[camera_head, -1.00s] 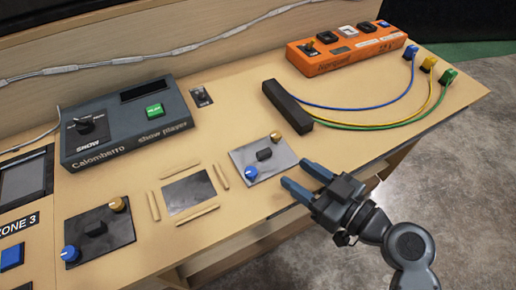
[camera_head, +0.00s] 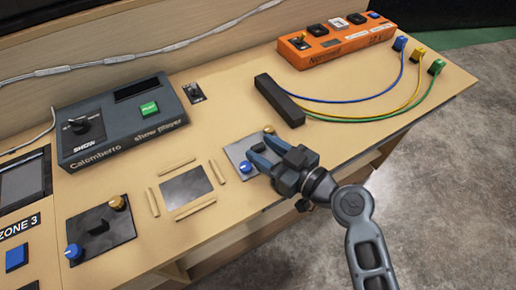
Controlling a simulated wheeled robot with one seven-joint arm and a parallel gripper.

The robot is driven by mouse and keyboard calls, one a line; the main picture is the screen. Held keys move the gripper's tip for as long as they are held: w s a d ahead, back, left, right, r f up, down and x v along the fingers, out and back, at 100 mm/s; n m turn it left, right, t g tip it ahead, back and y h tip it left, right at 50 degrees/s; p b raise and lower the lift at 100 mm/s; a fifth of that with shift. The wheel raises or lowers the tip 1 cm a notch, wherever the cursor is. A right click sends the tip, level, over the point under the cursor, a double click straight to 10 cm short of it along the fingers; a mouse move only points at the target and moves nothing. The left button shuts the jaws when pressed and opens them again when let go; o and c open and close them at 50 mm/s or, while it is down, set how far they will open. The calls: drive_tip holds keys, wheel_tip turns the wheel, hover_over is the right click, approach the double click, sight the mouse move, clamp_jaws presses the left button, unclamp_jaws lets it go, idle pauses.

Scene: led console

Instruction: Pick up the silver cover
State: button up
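The silver cover (camera_head: 235,151) is a flat plate on the table right of centre, with a blue knob (camera_head: 245,168) at its front left and a gold knob (camera_head: 268,130) at its back. Its dark middle handle, seen earlier, is now hidden by my gripper (camera_head: 260,153). The blue fingers are over the plate, one on each side of the handle's place, with a gap between them. I cannot tell whether they touch the handle. The plate lies flat on the table.
A black plate (camera_head: 113,238) with similar knobs lies at the left front. A bare grey panel (camera_head: 186,188) sits between wooden strips. The show player box (camera_head: 120,125), a dark bar (camera_head: 280,100) with coloured cables and an orange box (camera_head: 335,45) stand behind.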

clamp_jaws()
drive_tip(key=shift+r, duration=0.2)
